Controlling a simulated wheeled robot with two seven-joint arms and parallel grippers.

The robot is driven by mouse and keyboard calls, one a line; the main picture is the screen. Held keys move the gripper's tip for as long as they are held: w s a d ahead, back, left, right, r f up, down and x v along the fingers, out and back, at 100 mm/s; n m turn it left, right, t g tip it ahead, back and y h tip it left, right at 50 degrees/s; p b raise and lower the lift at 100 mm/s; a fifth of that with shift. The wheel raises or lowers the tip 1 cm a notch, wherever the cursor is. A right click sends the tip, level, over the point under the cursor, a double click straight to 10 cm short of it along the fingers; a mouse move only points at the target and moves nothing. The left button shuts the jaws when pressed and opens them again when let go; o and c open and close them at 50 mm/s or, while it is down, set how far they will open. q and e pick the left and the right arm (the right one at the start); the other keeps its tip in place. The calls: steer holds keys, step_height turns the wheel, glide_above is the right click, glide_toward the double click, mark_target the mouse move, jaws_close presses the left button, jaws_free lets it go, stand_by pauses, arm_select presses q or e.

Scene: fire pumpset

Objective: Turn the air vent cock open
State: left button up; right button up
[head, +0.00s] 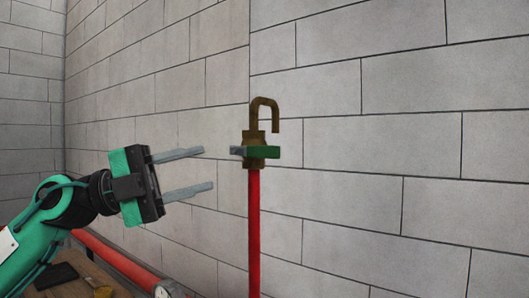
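The air vent cock (254,150) is a brass fitting on top of an upright red pipe (254,230), with a hooked brass spout (265,103) above it. Its green lever (262,152) lies level, crossing the body, with a grey end sticking out on the left. My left gripper (208,169) is to the left of the cock, its two grey fingers spread apart and pointing right toward it. Nothing is between the fingers, and a gap shows between the fingertips and the lever. My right gripper is not in view.
A grey block wall (390,140) stands behind the cock, with a corner at the left. A thick red pipe (115,259) runs at the lower left, with a round gauge-like part (168,289) at its end. A brown surface (65,280) holds small dark and brass items. The space right of the cock is clear.

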mark_target(260, 152)
arm_select(q)
step_height(260, 152, up, 3)
steer(key=s+a+y, duration=0.2)
steer(key=a+y, duration=0.1)
steer(key=shift+t, duration=0.3)
steer(key=d+p, duration=0.2)
steer(key=d, duration=0.2)
steer(key=w+d+p, duration=0.1)
steer(key=d, duration=0.3)
steer(key=w+d+p, duration=0.1)
steer(key=d+p, duration=0.1)
steer(key=d, duration=0.3)
steer(key=shift+w+d+r+p, duration=0.1)
steer(key=shift+w+p, duration=0.1)
steer(key=shift+p, duration=0.1)
steer(key=shift+w+d, duration=0.1)
steer(key=shift+d, duration=0.3)
jaws_close()
